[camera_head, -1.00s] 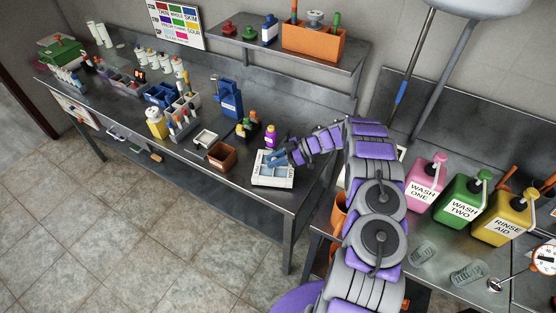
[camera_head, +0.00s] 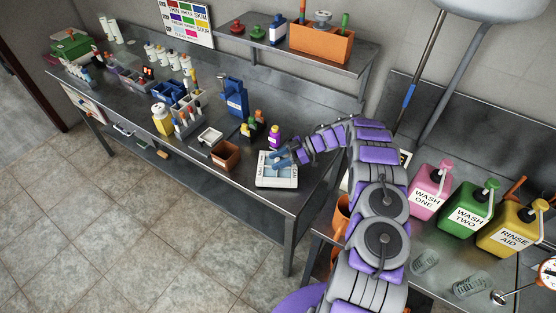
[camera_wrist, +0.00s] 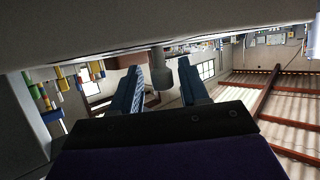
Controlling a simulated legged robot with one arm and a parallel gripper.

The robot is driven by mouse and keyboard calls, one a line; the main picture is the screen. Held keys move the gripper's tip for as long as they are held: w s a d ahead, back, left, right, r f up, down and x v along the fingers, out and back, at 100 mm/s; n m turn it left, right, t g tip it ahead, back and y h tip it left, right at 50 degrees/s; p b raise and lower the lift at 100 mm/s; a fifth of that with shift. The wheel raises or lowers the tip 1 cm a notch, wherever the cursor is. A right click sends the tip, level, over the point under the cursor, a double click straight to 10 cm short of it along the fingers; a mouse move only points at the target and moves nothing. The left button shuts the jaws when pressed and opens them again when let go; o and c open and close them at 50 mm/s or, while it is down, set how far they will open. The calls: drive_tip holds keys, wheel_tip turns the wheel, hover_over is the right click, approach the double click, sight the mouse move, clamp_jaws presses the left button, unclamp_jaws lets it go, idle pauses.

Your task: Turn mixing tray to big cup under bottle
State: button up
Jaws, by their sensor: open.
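A white, shallow tray-like unit with pale blue recesses (camera_head: 264,181) sits near the front right corner of the left bench; I take it to be the mixing tray. Lettering shows on its edges, partly hidden. My gripper (camera_head: 281,160) reaches over it from the right, low at its far side. In the wrist view my gripper (camera_wrist: 160,78) has its two blue fingers apart, with a grey cylindrical knob (camera_wrist: 161,68) between them. I cannot tell whether the fingers touch it. A purple bottle with a yellow cap (camera_head: 274,138) stands just behind the tray. No big cup is clearly identifiable.
A brown box (camera_head: 225,155) and a small white tray (camera_head: 209,137) stand left of the unit. A blue dispenser (camera_head: 235,97) is behind. An overhead shelf holds an orange caddy (camera_head: 320,42). Pink (camera_head: 430,190), green (camera_head: 468,206) and yellow (camera_head: 510,228) wash bottles stand right.

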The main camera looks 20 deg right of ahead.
drive_tip(key=shift+d, duration=0.1)
drive_tip(key=v, duration=0.7)
drive_tip(key=shift+d+p, duration=0.2)
drive_tip(key=shift+p, duration=0.1)
drive_tip(key=shift+r, duration=0.15)
wheel_tip(320, 180, up, 7)
drive_tip(key=s+a+m+t+y+p, duration=0.1)
drive_tip(key=a+t, duration=0.1)
drive_tip(key=s+d+f+m+t+h+b, duration=0.4)
drive_tip(key=s+d+m+t, duration=0.15)
drive_tip(key=s, duration=0.25)
drive_tip(key=shift+g, duration=0.35)
drive_tip(key=b+x, duration=0.1)
drive_tip(key=x, duration=1.1)
drive_tip(key=b+x, duration=0.1)
drive_tip(key=x, duration=0.4)
drive_tip(key=shift+w+f+b, duration=0.3)
drive_tip(key=shift+w+f, duration=0.05)
drive_tip(key=shift+f, duration=0.1)
drive_tip(key=shift+h, duration=0.3)
drive_tip(key=shift+c, duration=0.2)
clamp_jaws()
